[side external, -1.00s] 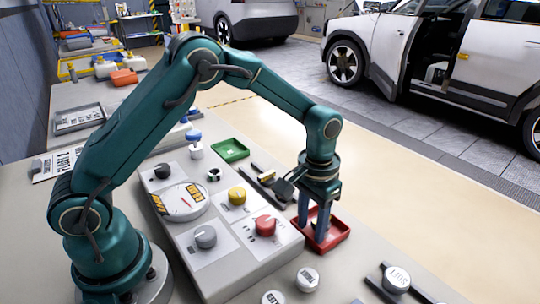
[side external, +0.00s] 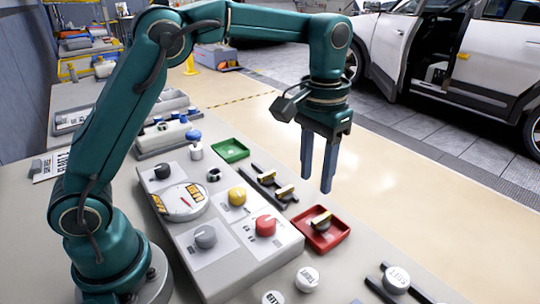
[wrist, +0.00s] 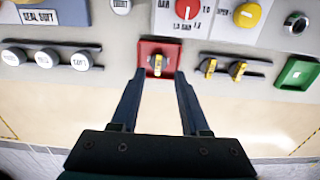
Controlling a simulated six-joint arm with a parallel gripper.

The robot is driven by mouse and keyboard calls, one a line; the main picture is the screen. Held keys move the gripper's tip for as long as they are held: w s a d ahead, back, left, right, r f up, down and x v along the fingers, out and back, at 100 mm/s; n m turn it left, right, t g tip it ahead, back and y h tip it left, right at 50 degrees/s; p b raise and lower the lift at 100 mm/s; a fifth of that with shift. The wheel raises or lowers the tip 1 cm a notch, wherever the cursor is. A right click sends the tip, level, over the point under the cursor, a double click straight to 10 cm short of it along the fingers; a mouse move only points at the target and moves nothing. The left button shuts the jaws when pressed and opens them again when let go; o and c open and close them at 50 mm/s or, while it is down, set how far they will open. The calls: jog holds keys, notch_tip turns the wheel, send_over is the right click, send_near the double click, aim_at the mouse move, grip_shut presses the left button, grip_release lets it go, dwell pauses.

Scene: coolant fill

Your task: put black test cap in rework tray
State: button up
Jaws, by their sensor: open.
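The red tray (side external: 341,233) lies on the bench beside the grey panel's front right corner. A small cap (side external: 320,222) with a gold top and dark body sits inside it; I take it for the black test cap, though its body colour is hard to make out. In the wrist view the cap (wrist: 158,64) shows in the red tray (wrist: 144,50), between my fingers in the picture. My gripper (side external: 316,183) is open and empty, raised above the bench and apart from the tray and cap.
Two similar gold-topped caps (side external: 285,191) stand on a black rail behind the red tray. A green tray (side external: 231,150) lies further back. The panel carries a red knob (side external: 265,226) and a yellow knob (side external: 237,196). White labelled caps (side external: 307,280) stand at the front.

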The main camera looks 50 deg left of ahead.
jog(key=s+a+r+t, duration=0.2)
jog(key=s+a+r, duration=0.1)
jog(key=s+r, duration=0.3)
jog(key=s+a+f+t, duration=0.2)
jog(key=s+f+t, duration=0.1)
jog(key=s, duration=0.7)
jog(key=shift+s+f, duration=0.35)
jog(key=shift+f, duration=0.1)
